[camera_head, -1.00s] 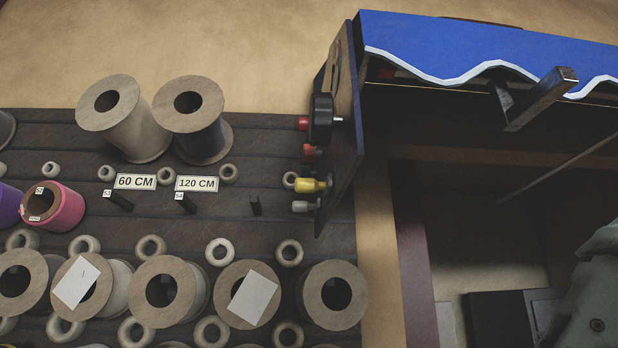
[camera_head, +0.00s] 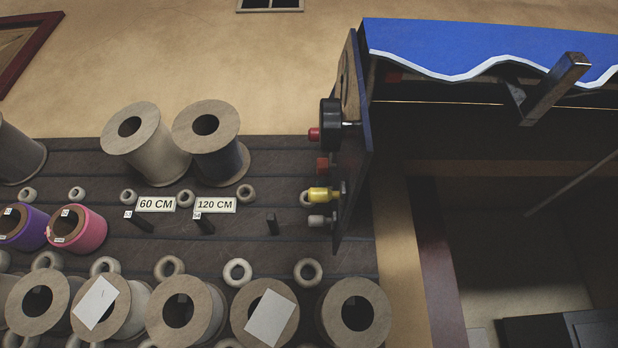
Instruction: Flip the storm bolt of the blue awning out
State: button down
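The blue awning (camera_head: 500,48) with a white wavy edge is at the upper right. A grey metal bar (camera_head: 555,88) juts out below its edge; I cannot tell whether this is the storm bolt. A dark side panel (camera_head: 352,140) stands at the awning's left end. It carries a black round wheel (camera_head: 329,126), a red knob (camera_head: 314,134), a red-brown knob (camera_head: 322,165), a yellow knob (camera_head: 322,195) and a grey knob (camera_head: 318,221). My gripper is not in view.
A dark slatted wall rack (camera_head: 80,158) holds several canvas rolls (camera_head: 355,312) and small rings to the left. Signs read 60 CM (camera_head: 156,204) and 120 CM (camera_head: 215,205). A dark recess lies under the awning. A dark box (camera_head: 535,331) is at the lower right.

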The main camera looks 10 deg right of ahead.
aim_at(315, 194)
jog(key=j+z, duration=0.2)
jog(key=z, duration=0.25)
jog(key=j+z, duration=0.15)
jog(key=z, duration=0.3)
jog(key=j+z, duration=0.2)
jog(key=j, duration=0.25)
jog(key=k+j+z, duration=0.15)
jog(key=j, duration=0.25)
jog(key=k+j+z, duration=0.2)
jog(key=j, duration=0.25)
jog(key=k+j+z, duration=0.2)
jog(key=j, duration=0.2)
jog(key=k+j, duration=0.15)
jog(key=j, duration=0.25)
jog(key=k+j, duration=0.15)
jog(key=j, duration=0.25)
jog(key=k+j, duration=0.15)
jog(key=j, duration=0.25)
jog(key=k+j, duration=0.15)
jog(key=j, duration=0.25)
jog(key=k+j+z, duration=0.1)
jog(key=j, duration=0.3)
